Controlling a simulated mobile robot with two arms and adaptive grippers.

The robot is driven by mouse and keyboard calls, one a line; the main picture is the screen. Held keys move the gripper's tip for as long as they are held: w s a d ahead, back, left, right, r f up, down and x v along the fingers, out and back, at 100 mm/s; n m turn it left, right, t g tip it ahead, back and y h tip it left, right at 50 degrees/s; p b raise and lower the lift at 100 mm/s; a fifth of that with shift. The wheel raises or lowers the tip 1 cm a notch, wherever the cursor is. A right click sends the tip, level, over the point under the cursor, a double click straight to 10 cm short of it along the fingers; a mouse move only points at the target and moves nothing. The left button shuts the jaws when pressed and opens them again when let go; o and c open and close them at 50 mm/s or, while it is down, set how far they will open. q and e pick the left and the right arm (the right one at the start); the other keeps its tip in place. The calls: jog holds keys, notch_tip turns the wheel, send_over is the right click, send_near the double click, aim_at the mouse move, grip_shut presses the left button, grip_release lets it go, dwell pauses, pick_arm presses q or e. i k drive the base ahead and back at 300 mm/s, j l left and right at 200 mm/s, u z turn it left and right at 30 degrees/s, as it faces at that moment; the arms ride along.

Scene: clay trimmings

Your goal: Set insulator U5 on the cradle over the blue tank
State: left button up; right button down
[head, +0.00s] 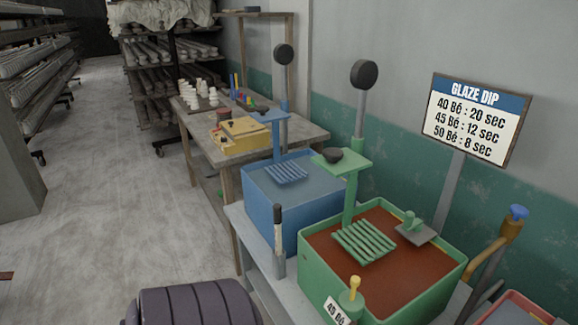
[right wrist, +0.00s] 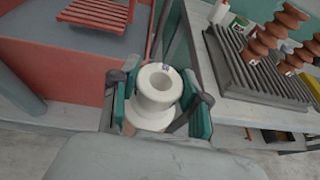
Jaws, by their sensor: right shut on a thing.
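My right gripper (right wrist: 157,105) is shut on a white insulator (right wrist: 158,86), gripped between its teal-padded fingers. The insulator has a round open top and a small dark mark near its rim, too small to read as U5. In the head view the blue tank (head: 262,208) stands on a bench near the middle. A blue slatted cradle (head: 286,173) hangs over it from a blue post and looks empty. Neither the right gripper nor the insulator shows in the head view. My left gripper is in neither view.
A green tank (head: 318,272) with brown-red liquid and a green slatted cradle (head: 364,242) stands in front of the blue one. In the right wrist view a red tank (right wrist: 75,77) is at left. A ribbed rack (right wrist: 245,68) with brown insulators (right wrist: 285,25) is at right.

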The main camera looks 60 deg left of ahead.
aim_at(287, 171)
jog(key=k+u, duration=0.25)
jog(key=u, duration=0.15)
jog(key=k+j+u, duration=0.15)
jog(key=u, duration=0.2)
jog(key=j+u, duration=0.2)
jog(key=u, duration=0.2)
jog(key=i+j+u, duration=0.1)
jog(key=u, duration=0.35)
jog(key=i+j+u, duration=0.15)
jog(key=u, duration=0.25)
jog(key=i+j+u, duration=0.1)
jog(key=u, duration=0.3)
jog(key=j, duration=0.1)
